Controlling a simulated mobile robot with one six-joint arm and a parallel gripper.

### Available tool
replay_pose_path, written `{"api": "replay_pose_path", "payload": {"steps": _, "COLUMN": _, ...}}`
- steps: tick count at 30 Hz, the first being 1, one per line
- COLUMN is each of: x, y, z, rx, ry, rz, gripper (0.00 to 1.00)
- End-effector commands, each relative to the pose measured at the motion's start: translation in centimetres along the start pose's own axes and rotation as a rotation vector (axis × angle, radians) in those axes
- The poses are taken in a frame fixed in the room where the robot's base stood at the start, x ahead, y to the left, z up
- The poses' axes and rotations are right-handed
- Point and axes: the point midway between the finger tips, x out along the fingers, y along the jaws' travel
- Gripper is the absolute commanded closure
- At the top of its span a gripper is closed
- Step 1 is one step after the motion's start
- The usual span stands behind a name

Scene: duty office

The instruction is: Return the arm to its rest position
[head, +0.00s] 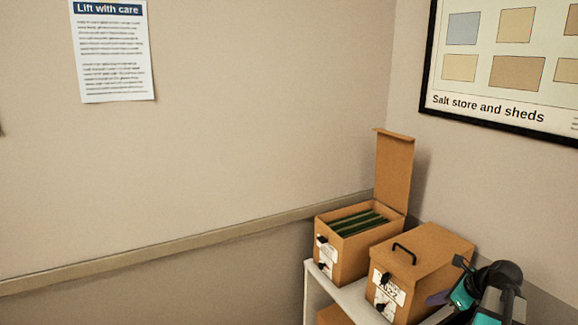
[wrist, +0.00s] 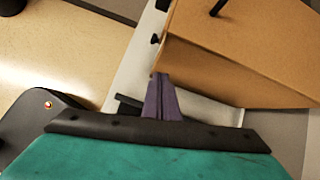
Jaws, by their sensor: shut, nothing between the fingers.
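My arm shows at the bottom right of the head view, in teal and black. My gripper (head: 437,298) is the purple part at its left, in front of the lower right of the closed box. In the wrist view my gripper's purple fingers (wrist: 162,98) are together with nothing between them. They appear beside the lower corner of a brown box (wrist: 240,50); whether they touch it I cannot tell.
A closed brown box (head: 432,255) with a black handle and a label stands on a pale shelf (head: 345,297). Left of it is an open box (head: 345,256) with green files, its lid upright. The wall behind is close; the space left of the shelf looks clear.

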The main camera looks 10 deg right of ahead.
Motion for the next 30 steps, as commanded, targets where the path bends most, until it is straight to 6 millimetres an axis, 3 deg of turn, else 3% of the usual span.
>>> {"api": "replay_pose_path", "payload": {"steps": 3, "x": 4.5, "y": 3.0, "z": -0.3, "rx": -0.122, "ry": 0.036, "rz": 0.066, "gripper": 1.00}}
{"api": "replay_pose_path", "payload": {"steps": 12, "x": 13.2, "y": 10.5, "z": -1.4, "rx": -0.429, "ry": 0.103, "rz": 0.224, "gripper": 1.00}}
{"api": "replay_pose_path", "payload": {"steps": 20, "x": 19.3, "y": 17.4, "z": -3.2, "rx": -0.695, "ry": 0.140, "rz": 0.367, "gripper": 1.00}}
{"api": "replay_pose_path", "payload": {"steps": 30, "x": 25.7, "y": 27.6, "z": -6.9, "rx": -1.083, "ry": 0.158, "rz": 0.592, "gripper": 1.00}}
